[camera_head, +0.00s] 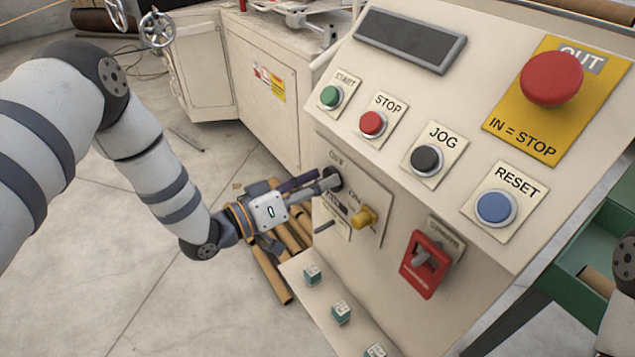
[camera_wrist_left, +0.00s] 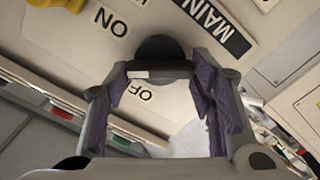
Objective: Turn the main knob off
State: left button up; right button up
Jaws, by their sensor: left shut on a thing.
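The main knob (camera_head: 334,178) is black and round, on the slanted front of the control console; it is partly hidden by my gripper in the head view. In the left wrist view the knob (camera_wrist_left: 160,48) sits between the fingertips, with a MAIN label (camera_wrist_left: 212,22), an ON label (camera_wrist_left: 112,20) and an OFF label (camera_wrist_left: 140,92) around it. A white mark shows on the dark part below the knob. My left gripper (camera_head: 324,185) reaches in from the left and is shut on the knob, one finger on each side. My right gripper is not in view.
START, STOP, JOG and RESET buttons and a red emergency stop (camera_head: 551,78) are above. Brown tubes (camera_head: 272,266) lie on the floor below. The floor at left is mostly clear.

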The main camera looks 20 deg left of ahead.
pick_arm(q)
jog(key=n, duration=0.7)
jog(key=n+b, duration=0.1)
jog(key=n, duration=0.2)
jog(key=shift+f, duration=0.25)
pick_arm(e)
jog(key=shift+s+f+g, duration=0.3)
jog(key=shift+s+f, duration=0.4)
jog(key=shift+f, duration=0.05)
pick_arm(q)
jog(key=shift+n, duration=0.4)
jog(key=o, duration=1.2)
jog(key=shift+c, duration=0.2)
jog(key=v, duration=1.2)
jog(key=shift+a, duration=0.1)
